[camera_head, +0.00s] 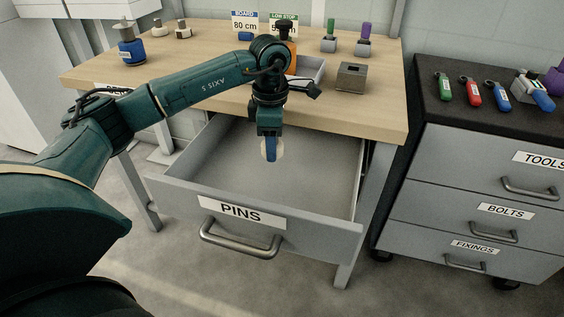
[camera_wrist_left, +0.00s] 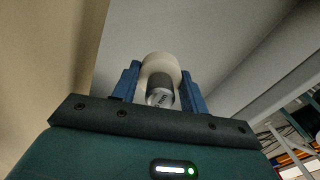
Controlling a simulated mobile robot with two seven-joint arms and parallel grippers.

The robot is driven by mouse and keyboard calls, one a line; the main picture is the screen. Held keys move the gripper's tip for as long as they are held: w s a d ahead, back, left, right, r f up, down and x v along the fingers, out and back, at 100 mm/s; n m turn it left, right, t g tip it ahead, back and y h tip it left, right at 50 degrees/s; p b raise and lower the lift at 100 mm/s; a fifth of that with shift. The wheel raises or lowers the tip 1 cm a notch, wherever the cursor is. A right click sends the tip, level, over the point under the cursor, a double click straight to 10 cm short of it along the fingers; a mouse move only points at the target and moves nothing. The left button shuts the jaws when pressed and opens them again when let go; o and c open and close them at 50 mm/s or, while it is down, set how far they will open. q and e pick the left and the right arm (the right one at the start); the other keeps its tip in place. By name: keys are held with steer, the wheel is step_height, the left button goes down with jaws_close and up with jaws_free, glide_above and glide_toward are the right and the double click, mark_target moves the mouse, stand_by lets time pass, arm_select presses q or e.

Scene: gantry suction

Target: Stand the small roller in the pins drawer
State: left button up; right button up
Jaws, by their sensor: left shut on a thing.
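The pins drawer (camera_head: 315,225) stands pulled out from under the wooden table, with a PINS label on its front. Its visible floor is bare. My left gripper (camera_head: 271,150) points down over the drawer, inside its outline. It is shut on the small roller (camera_head: 279,149), a pale cream round thing partly hidden by the fingers. In the left wrist view the roller (camera_wrist_left: 161,66) sits between the two blue fingers, with a grey labelled part below its pale end. I cannot tell whether the roller touches the drawer floor. My right gripper is not in view.
The wooden table (camera_head: 215,45) holds a grey tray (camera_head: 312,70), a grey block (camera_head: 351,77), a blue bottle-like item (camera_head: 131,48) and small stamps at the back. A grey cabinet (camera_head: 470,185) with tools on top stands close on the right.

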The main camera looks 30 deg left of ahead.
mark_target(273, 178)
arm_select(q)
step_height(273, 178, down, 3)
steer(key=shift+s, duration=0.15)
steer(key=shift+f+b, duration=0.4)
steer(key=shift+f, duration=1.75)
steer(key=shift+f, duration=0.2)
steer(key=o, duration=1)
steer(key=shift+o, duration=0.2)
steer(key=shift+r, duration=0.1)
steer(key=shift+r, duration=0.6)
step_height(273, 178, up, 11)
steer(key=shift+r+p, duration=0.1)
steer(key=shift+p, duration=0.75)
